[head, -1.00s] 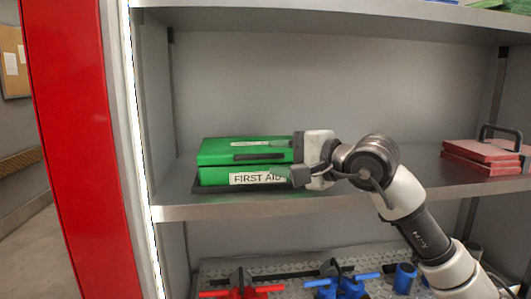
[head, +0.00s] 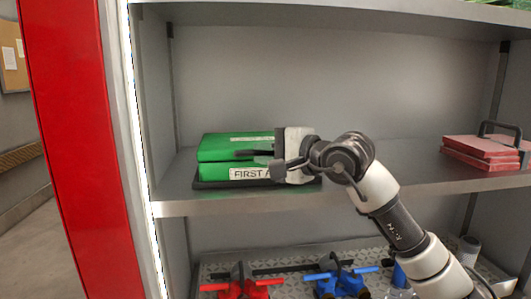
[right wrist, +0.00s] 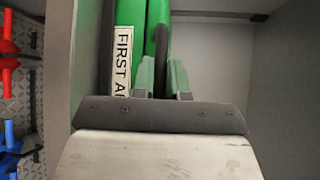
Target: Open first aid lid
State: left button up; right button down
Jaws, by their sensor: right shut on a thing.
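The green first aid box (head: 209,174) lies flat on the middle shelf at the left, with a white "FIRST AID" label on its front. Its green lid (head: 225,142) lies over the base; I cannot tell whether there is a narrow gap. My right gripper (head: 268,160) is at the front right of the box and hides part of the label. In the right wrist view its fingers (right wrist: 163,80) are shut on the dark lid handle (right wrist: 161,45), one finger on each side. The box also shows in the right wrist view (right wrist: 128,18). My left gripper is not in view.
The box stands on a dark tray (head: 207,185). Red cases (head: 482,150) with a dark handle lie at the right of the shelf. Red (head: 243,289) and blue (head: 341,284) valve parts stand on the lower shelf. The shelf between box and red cases is clear behind my arm.

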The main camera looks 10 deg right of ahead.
jog(key=shift+r+p, duration=0.65)
jog(key=shift+p, duration=0.05)
jog(key=w+r+m+g+h+p, duration=0.2)
jog(key=r+p, duration=0.8)
jog(key=p, duration=0.6)
jog(key=shift+w+r+m+g, duration=0.4)
jog(key=shift+w+m+g, duration=0.5)
jog(key=shift+w+g, duration=0.7)
jog(key=shift+w, duration=0.2)
